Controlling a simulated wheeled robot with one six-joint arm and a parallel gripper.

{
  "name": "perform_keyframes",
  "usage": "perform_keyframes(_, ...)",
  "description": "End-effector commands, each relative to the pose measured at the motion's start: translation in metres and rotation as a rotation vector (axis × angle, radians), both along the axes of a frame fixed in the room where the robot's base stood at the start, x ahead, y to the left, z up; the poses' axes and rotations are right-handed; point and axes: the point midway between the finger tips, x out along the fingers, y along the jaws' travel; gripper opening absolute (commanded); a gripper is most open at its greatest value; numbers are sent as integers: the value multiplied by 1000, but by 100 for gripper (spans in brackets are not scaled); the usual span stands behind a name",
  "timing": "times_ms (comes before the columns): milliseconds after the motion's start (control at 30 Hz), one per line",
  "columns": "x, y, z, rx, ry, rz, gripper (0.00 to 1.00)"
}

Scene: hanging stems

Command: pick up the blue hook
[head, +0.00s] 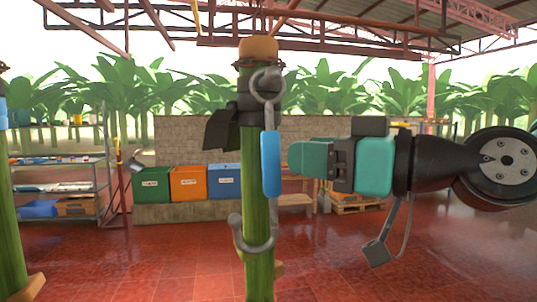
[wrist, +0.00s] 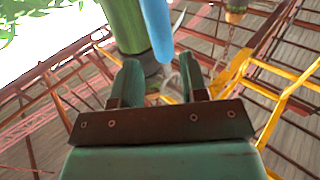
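The blue hook is a metal hook with a blue sleeve (head: 271,164), hanging upright in front of a green stem. Its top ring circles near a dark clamp on the stem, and its curved lower end lies across the stem. My gripper (head: 296,159) is level with the sleeve, just to its right, with fingers pointing left at it. In the wrist view my gripper (wrist: 160,65) has its two green fingers apart. The blue sleeve (wrist: 155,25) shows beyond the fingertips, in line with the gap. It appears not to be between them.
The green stem (head: 256,190) stands right behind the hook, with a dark flap (head: 221,127) at its upper left. Another stem (head: 8,230) is at the far left. Green, orange and blue bins (head: 188,183) and a shelf (head: 62,190) stand further back. The red floor is open.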

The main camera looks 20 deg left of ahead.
Motion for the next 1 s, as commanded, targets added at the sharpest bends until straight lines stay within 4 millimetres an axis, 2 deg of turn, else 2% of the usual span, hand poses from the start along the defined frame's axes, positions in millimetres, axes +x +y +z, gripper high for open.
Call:
perform_keyframes(267, 4, 22, 3, -3, 3, 2, 40)
perform_keyframes(533, 11, 58, 3, -2, 2, 1, 40)
perform_keyframes(833, 13, 63, -1, -1, 1, -1, 40)
perform_keyframes(867, 13, 63, -1, -1, 1, -1, 35)
perform_keyframes(1000, 13, 63, -1, -1, 1, -1, 3)
